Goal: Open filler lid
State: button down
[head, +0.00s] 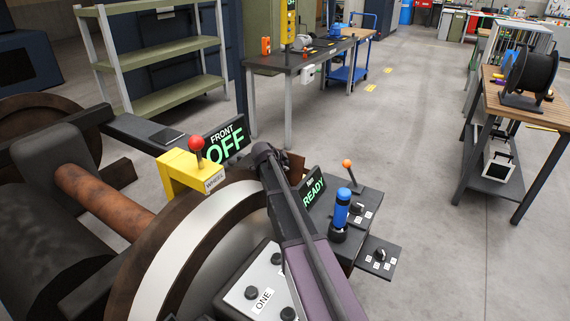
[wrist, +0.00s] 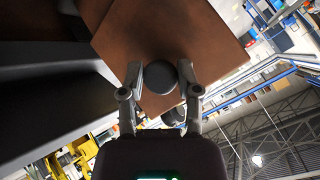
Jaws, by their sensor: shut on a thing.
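In the wrist view, my gripper (wrist: 162,72) has one finger on each side of a dark round knob (wrist: 160,80) and is shut on it. The knob stands against a brown, rust-coloured plate (wrist: 185,35), which seems to be the filler lid. The plate appears tilted in the wrist view; I cannot tell how far it is open. In the head view, a small piece of the brown plate (head: 296,165) shows just right of my arm's end. My fingers and the knob are hidden there.
Around my arm are a wheel (head: 160,250), a yellow block with a red-knobbed lever (head: 185,170), an OFF sign (head: 226,142) and a READY sign (head: 313,188). A blue-handled control (head: 341,210) stands to the right. Floor (head: 400,150) is clear beyond.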

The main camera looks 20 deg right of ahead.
jog(key=shift+s+d+f, duration=0.1)
jog(key=shift+s+d, duration=0.15)
jog(key=shift+s, duration=0.05)
